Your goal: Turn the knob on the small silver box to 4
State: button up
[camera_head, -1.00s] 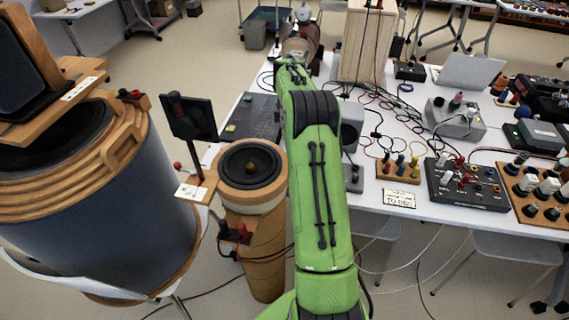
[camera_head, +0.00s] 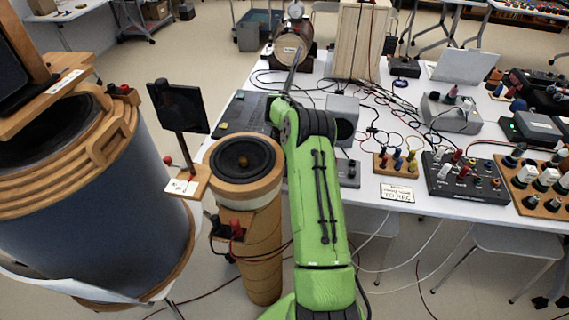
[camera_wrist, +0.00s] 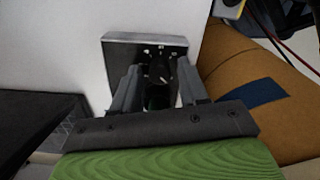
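The small silver box (camera_wrist: 120,50) stands against a white surface in the wrist view. Its dark face carries a round black knob (camera_wrist: 160,72) with small white marks around it. The marks are too small to read, and I cannot tell the knob's setting. My gripper (camera_wrist: 159,66) is open, with one grey finger on each side of the knob. The fingers look apart from it, though their depth is hard to judge. In the head view my green arm hides the gripper, and I cannot make out the silver box there.
In the wrist view a brown rounded body (camera_wrist: 245,65) with a blue patch lies close at right, and a dark slab (camera_wrist: 35,125) at left. In the head view a speaker tube (camera_head: 262,265) stands left of my arm. Cables and a black control box (camera_head: 465,190) crowd the table's right.

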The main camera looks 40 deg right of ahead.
grip_shut()
jog(key=shift+m, duration=0.4)
jog(key=m, duration=0.3)
jog(key=shift+r+m+p, duration=0.1)
jog(key=shift+m+p, duration=0.3)
jog(key=shift+m, duration=2.3)
jog(key=shift+d, duration=0.1)
jog(key=shift+o, duration=1)
grip_release()
